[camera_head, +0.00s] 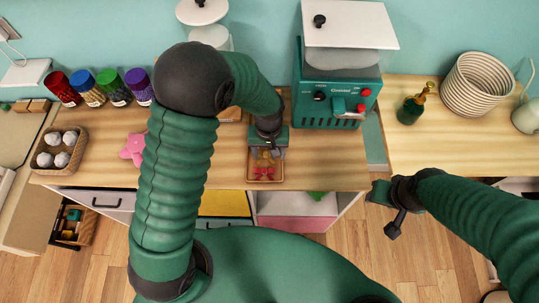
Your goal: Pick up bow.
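A small red-pink bow (264,173) lies at the near end of a narrow wooden tray (251,179) on the wooden counter. My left gripper (267,155) points down over the tray, just behind the bow in the picture. Its fingers look spread apart, with small gold items (266,154) showing between or below them. I see nothing held, though the gripper hides the middle of the tray. My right gripper (382,212) is open and empty in front of the counter, over the floor, away from the bow.
A teal machine (337,88) stands right of the tray. Several coloured jars (110,86), a pink star-like item (132,148) and a basket of white balls (43,159) are left.

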